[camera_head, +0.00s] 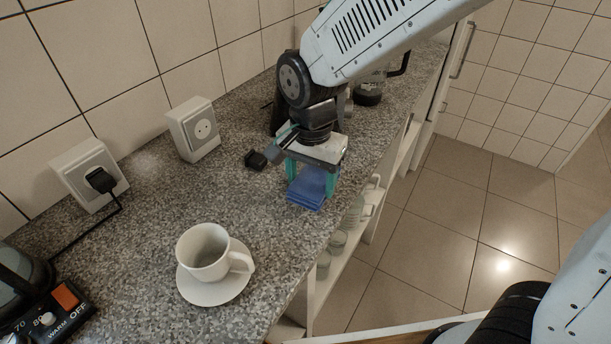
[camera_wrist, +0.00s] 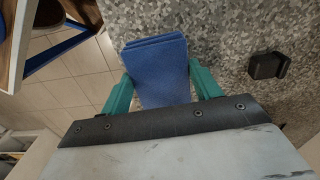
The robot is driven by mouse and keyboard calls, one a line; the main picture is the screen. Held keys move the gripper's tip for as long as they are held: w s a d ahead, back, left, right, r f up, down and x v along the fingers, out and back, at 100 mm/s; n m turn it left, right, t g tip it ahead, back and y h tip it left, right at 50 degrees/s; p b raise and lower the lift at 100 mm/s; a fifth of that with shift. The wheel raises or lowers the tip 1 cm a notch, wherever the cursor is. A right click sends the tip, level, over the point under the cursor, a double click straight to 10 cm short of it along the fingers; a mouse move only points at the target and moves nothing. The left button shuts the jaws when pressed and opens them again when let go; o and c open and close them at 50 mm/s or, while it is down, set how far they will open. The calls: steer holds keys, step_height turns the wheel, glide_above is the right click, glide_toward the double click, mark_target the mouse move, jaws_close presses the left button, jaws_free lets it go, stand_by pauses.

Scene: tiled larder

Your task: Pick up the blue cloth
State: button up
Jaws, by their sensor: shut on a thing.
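The blue cloth (camera_head: 309,188) is a folded, layered rectangle at the front edge of the speckled grey counter. My gripper (camera_head: 312,178) is above it with teal fingers on either side of it. In the wrist view the cloth (camera_wrist: 160,70) lies between the two teal fingers (camera_wrist: 162,92), which are shut on it. The far end of the cloth sticks out past the fingertips. Whether the cloth is clear of the counter or still touching it, I cannot tell.
A white cup (camera_head: 204,252) on a saucer (camera_head: 216,293) stands nearer on the counter. A small black object (camera_head: 256,160) lies left of my gripper, also in the wrist view (camera_wrist: 267,65). Shelves with glassware (camera_head: 338,240) are below the counter edge; tiled floor (camera_head: 450,220) is right.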

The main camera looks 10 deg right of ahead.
steer(key=s+d+r, duration=0.1)
steer(key=s+d, duration=0.3)
steer(key=s, duration=0.9)
steer(key=shift+r, duration=0.15)
steer(key=shift+o, duration=1.3)
steer(key=shift+c, duration=0.4)
